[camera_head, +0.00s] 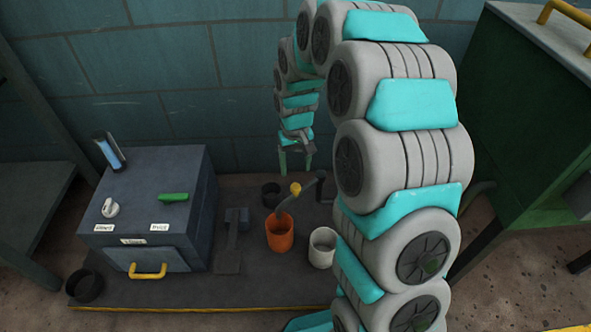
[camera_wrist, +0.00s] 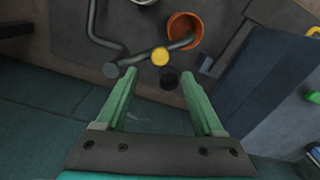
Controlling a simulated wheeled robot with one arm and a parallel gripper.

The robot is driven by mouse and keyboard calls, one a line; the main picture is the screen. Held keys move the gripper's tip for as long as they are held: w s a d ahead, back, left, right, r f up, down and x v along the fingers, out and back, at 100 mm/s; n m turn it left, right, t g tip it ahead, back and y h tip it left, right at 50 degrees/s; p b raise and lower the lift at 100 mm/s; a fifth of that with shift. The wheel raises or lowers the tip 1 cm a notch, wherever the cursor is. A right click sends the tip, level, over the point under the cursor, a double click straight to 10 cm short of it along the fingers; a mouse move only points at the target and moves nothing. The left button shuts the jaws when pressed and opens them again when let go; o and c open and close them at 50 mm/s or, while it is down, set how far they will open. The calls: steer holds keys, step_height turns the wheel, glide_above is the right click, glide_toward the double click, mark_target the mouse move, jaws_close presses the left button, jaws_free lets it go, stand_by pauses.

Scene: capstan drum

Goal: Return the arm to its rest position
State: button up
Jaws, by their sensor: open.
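My gripper (camera_head: 297,162) is open and empty at the end of my raised, bent grey-and-turquoise arm. It hangs above the back of a dark platform (camera_head: 250,292). Its two green fingers are spread in the wrist view (camera_wrist: 158,76), with nothing between them. Beyond the fingertips are a yellow knob (camera_wrist: 160,57) and a small black cup (camera_wrist: 168,78). The knob (camera_head: 296,189) and black cup (camera_head: 271,193) also show in the head view, below the gripper. A grey bent bar (camera_wrist: 92,25) runs near the knob. My arm hides the platform's right side in the head view.
An orange cup (camera_head: 280,238) and a white cup (camera_head: 322,254) stand on the platform. A blue-grey box (camera_head: 170,232) with a yellow-handled front and green handle (camera_head: 173,197) stands left. A black ring-like cup (camera_head: 84,287) is front left. A green cabinet (camera_head: 520,120) stands right; a tiled wall is behind.

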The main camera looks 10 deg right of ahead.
steer(key=s+r+p, duration=0.2)
steer(key=s+r, duration=0.4)
steer(key=s, duration=0.5)
steer(key=s+r+g+p, duration=0.1)
steer(key=s+r+p, duration=0.1)
steer(key=s+r, duration=0.5)
steer(key=s+r+p, duration=0.2)
steer(key=s+r, duration=0.5)
steer(key=s, duration=1)
steer(key=shift+d+m+g+p, duration=0.3)
steer(key=shift+m+g, duration=0.1)
steer(key=shift+d, duration=0.1)
